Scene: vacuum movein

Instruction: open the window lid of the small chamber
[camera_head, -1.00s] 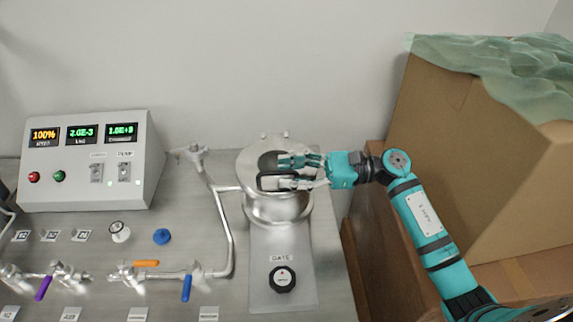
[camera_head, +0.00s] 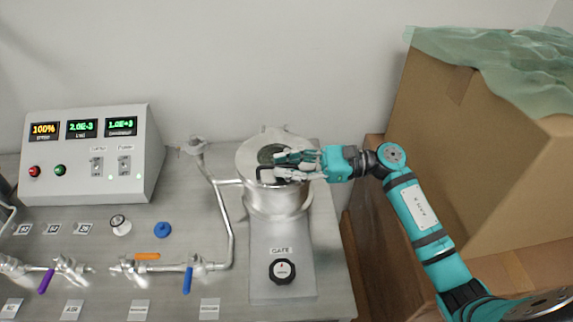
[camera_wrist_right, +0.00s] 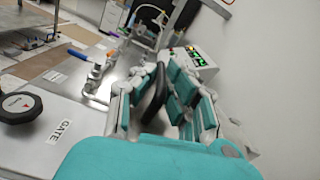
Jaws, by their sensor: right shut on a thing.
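The small chamber (camera_head: 277,203) is a silver metal cylinder at the right end of the bench. Its round lid (camera_head: 247,160) has a dark window in the middle and lies on top, looking closed or nearly so. My right gripper (camera_head: 268,168) comes in from the right over the lid. In the right wrist view the dark handle (camera_wrist_right: 154,95) stands between the teal finger pads. The fingers hide part of the lid and window. My left gripper is not in view.
A grey control box (camera_head: 90,150) with displays stands at the left. A black GATE knob (camera_head: 282,271) sits in front of the chamber. Pipes and valves with coloured handles (camera_head: 187,280) run left of it. Large cardboard boxes (camera_head: 480,170) stand at the right.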

